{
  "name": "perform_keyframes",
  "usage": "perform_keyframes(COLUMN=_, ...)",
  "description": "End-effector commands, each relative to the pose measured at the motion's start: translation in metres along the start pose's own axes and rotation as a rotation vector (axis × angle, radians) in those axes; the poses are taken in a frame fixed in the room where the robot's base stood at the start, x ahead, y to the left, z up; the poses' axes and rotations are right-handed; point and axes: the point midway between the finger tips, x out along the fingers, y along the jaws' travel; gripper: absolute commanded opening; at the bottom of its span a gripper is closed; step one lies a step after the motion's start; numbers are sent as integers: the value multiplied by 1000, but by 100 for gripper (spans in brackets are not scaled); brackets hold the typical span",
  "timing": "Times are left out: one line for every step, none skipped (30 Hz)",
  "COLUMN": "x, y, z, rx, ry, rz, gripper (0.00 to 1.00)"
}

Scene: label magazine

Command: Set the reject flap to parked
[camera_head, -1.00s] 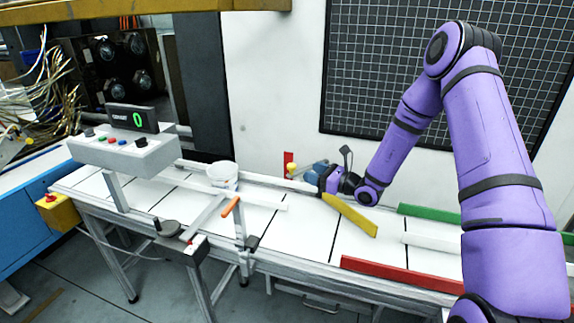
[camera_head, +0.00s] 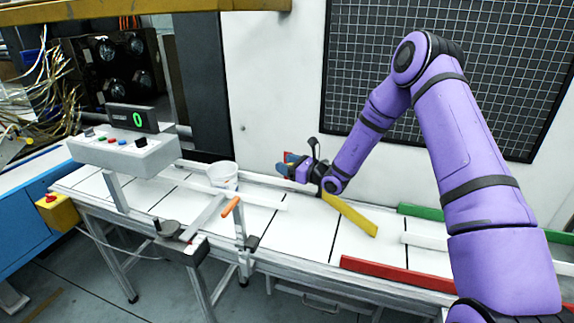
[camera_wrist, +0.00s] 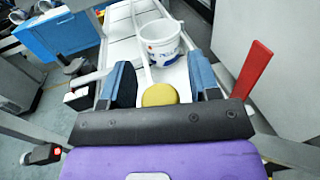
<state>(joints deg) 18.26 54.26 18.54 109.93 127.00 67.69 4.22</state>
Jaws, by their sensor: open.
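A flat yellow bar (camera_head: 350,215), which looks like the reject flap, lies slanted across the white conveyor (camera_head: 305,225). Its far end is beside my wrist, so its pivot is hidden. My gripper (camera_head: 289,164) is at the back edge of the conveyor, left of the bar. In the wrist view its blue-padded fingers (camera_wrist: 163,80) are spread apart. A yellow rounded knob (camera_wrist: 160,95) shows between them, close to the palm; I cannot tell whether it touches. An upright red plate (camera_wrist: 256,70) stands just right of the right finger.
A white bucket (camera_head: 222,174) stands on the conveyor left of my gripper. It also shows ahead in the wrist view (camera_wrist: 160,45). Red (camera_head: 400,275) and green (camera_head: 430,213) rails lie at the right. A wall is close behind.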

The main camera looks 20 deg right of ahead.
Motion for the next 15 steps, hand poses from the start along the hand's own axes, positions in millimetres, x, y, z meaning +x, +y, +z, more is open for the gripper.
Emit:
perform_keyframes(x=0, y=0, z=0, rx=0, ry=0, rz=0, gripper=56)
perform_keyframes(x=0, y=0, z=0, rx=0, ry=0, rz=0, gripper=56)
perform_keyframes(x=0, y=0, z=0, rx=0, ry=0, rz=0, gripper=54)
perform_keyframes(x=0, y=0, z=0, rx=0, ry=0, rz=0, gripper=47)
perform_keyframes(x=0, y=0, z=0, rx=0, ry=0, rz=0, gripper=40)
perform_keyframes(x=0, y=0, z=0, rx=0, ry=0, rz=0, gripper=31)
perform_keyframes(x=0, y=0, z=0, rx=0, ry=0, rz=0, gripper=24)
perform_keyframes(x=0, y=0, z=0, rx=0, ry=0, rz=1, gripper=17)
perform_keyframes(x=0, y=0, z=0, rx=0, ry=0, rz=1, gripper=8)
perform_keyframes(x=0, y=0, z=0, rx=0, ry=0, rz=0, gripper=1)
perform_keyframes(x=0, y=0, z=0, rx=0, ry=0, rz=1, gripper=0)
perform_keyframes(x=0, y=0, z=0, rx=0, ry=0, rz=1, gripper=0)
perform_keyframes(x=0, y=0, z=0, rx=0, ry=0, rz=1, gripper=0)
perform_keyframes(x=0, y=0, z=0, rx=0, ry=0, rz=2, gripper=0)
perform_keyframes(x=-1, y=0, z=0, rx=0, ry=0, rz=4, gripper=0)
